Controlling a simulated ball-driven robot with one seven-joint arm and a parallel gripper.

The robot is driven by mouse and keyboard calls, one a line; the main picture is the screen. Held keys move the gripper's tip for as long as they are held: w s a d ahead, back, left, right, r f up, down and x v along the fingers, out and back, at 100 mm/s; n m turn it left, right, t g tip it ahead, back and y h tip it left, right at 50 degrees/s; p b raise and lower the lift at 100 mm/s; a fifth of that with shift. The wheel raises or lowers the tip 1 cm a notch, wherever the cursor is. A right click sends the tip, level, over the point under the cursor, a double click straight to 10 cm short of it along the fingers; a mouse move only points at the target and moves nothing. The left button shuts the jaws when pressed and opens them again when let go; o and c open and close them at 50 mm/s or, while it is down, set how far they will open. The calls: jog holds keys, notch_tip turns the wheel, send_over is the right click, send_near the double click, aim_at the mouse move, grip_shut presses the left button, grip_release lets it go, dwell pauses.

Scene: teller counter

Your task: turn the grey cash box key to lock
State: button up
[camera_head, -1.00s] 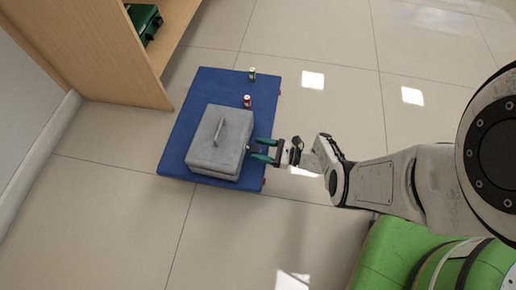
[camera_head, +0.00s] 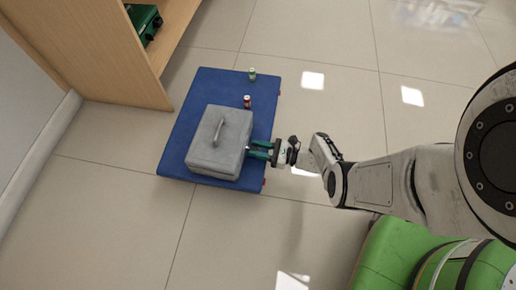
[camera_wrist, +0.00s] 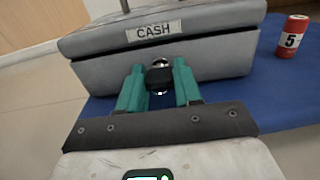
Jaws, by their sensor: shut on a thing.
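The grey cash box (camera_head: 215,155) stands on a blue mat, lid down with its handle on top. In the wrist view its front (camera_wrist: 205,58) carries a "CASH" label and a round silver lock (camera_wrist: 160,63) below the lid seam. The dark key (camera_wrist: 159,80) sticks out of the lock towards me. My gripper (camera_wrist: 160,76), with teal fingers, is shut on the key's head from both sides; in the head view it (camera_head: 258,149) reaches the box's right side. The key's shaft is hidden.
The blue mat (camera_head: 200,90) lies on a tiled floor. A red can (camera_head: 247,102) and a green can (camera_head: 252,75) stand on it beyond the box. A green box (camera_head: 146,22) sits in the wooden shelf (camera_head: 135,75) at upper left.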

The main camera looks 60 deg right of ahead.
jog(key=shift+n, duration=0.3)
jog(key=n+b, duration=0.1)
jog(key=n, duration=0.2)
jog(key=shift+a+f+n, duration=0.1)
jog(key=shift+n, duration=0.2)
jog(key=n+b, duration=0.1)
jog(key=n, duration=1.2)
jog(key=shift+a+f+n, duration=0.1)
jog(key=shift+n, duration=0.3)
jog(key=o, duration=1)
jog(key=shift+o, duration=0.2)
